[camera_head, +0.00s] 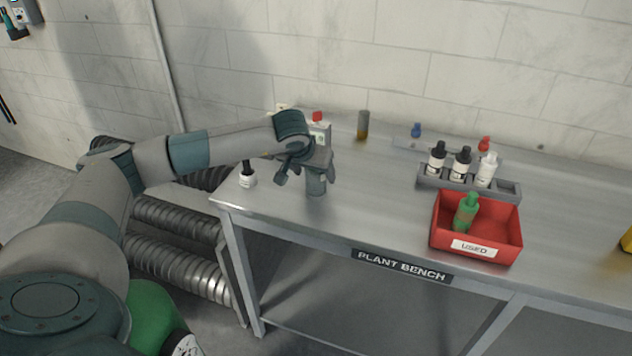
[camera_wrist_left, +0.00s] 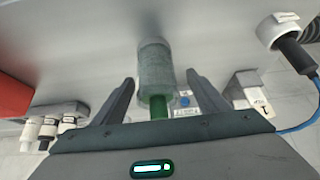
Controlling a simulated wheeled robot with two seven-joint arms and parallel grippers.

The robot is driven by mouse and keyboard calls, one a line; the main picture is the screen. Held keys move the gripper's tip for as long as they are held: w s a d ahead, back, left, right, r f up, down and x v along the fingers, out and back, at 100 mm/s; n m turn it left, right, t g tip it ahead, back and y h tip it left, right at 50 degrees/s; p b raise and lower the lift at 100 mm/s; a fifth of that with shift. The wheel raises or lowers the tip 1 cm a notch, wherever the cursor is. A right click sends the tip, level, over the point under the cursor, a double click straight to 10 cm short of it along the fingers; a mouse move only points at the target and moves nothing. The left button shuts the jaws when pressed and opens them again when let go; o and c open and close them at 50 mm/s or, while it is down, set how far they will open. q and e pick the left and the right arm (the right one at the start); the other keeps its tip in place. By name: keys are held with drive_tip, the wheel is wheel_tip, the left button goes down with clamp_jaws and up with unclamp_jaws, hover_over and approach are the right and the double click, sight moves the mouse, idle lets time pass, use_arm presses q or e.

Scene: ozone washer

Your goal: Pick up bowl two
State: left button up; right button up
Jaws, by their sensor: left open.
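No bowl shape or label reading "two" shows. A clear grey-green cylinder (camera_head: 316,184) with a green end stands near the front left of the bench. In the left wrist view this cylinder (camera_wrist_left: 155,68) lies between the two fingers, with a gap on each side. My left gripper (camera_head: 305,170) is open around or just above it and partly hides it in the head view. A second cylinder (camera_head: 363,125) with an amber lower part stands farther back. I cannot tell from markings which is bowl two. My right gripper is not in view.
A white box with a red top (camera_head: 320,132) stands close behind my gripper. A white holder with a black-handled part (camera_head: 248,180) is at the bench's left edge. A red USED bin (camera_head: 510,240) and bottle rack (camera_head: 430,182) are right. The bench middle (camera_head: 370,200) is clear.

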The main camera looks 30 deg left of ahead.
use_arm(q)
drive_tip(key=shift+w+f+p, duration=0.25)
drive_tip(key=shift+p, duration=0.05)
drive_tip(key=p+x, duration=0.1)
drive_tip(key=x, duration=0.2)
drive_tip(key=shift+w+d+p, duration=0.1)
drive_tip(key=shift+d+p, duration=0.05)
drive_tip(key=shift+p, duration=0.15)
drive_tip(key=shift+w+f, duration=0.2)
drive_tip(key=shift+f, duration=0.25)
drive_tip(key=shift+r, duration=0.1)
drive_tip(key=c, duration=1.3)
